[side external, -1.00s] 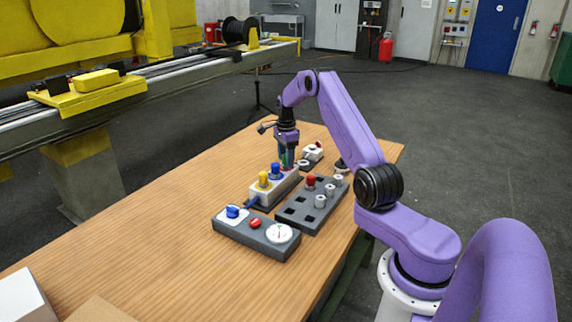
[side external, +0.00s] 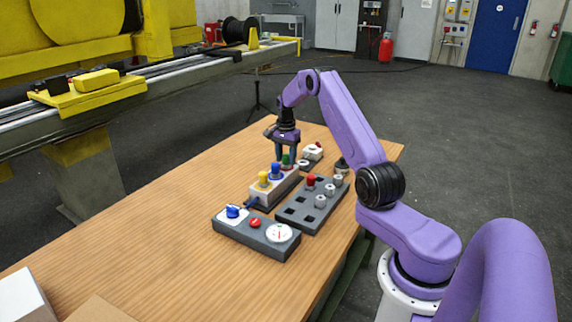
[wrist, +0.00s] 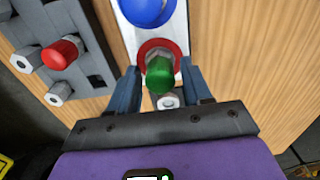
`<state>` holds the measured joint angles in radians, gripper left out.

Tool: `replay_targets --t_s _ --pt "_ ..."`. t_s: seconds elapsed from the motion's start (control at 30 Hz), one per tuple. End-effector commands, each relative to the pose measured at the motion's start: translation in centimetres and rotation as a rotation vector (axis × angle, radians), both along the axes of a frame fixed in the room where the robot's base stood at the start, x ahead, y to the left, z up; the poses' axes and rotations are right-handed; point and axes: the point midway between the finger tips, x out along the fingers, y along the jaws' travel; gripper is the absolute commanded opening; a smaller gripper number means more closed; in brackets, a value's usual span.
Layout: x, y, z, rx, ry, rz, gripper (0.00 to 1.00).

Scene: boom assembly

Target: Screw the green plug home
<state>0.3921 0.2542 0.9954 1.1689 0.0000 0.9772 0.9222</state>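The green plug (wrist: 160,76) stands in the end position of the white block (side external: 262,190), with a red ring (wrist: 150,46) showing around its base. In the side view the plug (side external: 287,160) shows between my fingers. My gripper (wrist: 162,88) is open, with one blue-grey finger on each side of the plug. A gap shows between the plug and each finger in the wrist view. I cannot tell how deep the plug sits. A blue plug (side external: 276,170) and a yellow plug (side external: 263,179) stand in the same block.
A dark tray (side external: 290,214) to the right holds a red plug (side external: 310,181) and several grey fittings. A panel (side external: 240,228) with a blue knob, red button and dial lies in front. A small white box with a red button (side external: 312,152) stands behind.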

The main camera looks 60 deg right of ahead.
Motion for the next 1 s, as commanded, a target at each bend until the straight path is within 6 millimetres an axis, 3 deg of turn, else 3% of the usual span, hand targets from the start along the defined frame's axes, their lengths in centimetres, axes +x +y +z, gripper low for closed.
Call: replay_targets --t_s 0.03,0.13,0.33,0.5,0.53,0.6,0.77,1.0 --pt "0.0 0.0 0.0 0.0 0.0 0.0 0.3" --pt "0.0 0.0 0.0 0.0 0.0 -0.001 0.0" --pt "0.01 0.01 -0.01 0.0 0.0 -0.047 0.0" --pt "0.0 0.03 -0.06 0.0 0.001 -0.235 0.0" --pt "0.0 0.02 -0.06 0.0 0.001 -0.226 0.21" --pt "0.0 0.02 -0.05 0.0 0.001 -0.224 0.0" --pt "0.0 0.02 -0.06 0.0 0.0 -0.253 0.0" --pt "0.0 0.01 -0.05 0.0 0.0 -0.512 0.0"
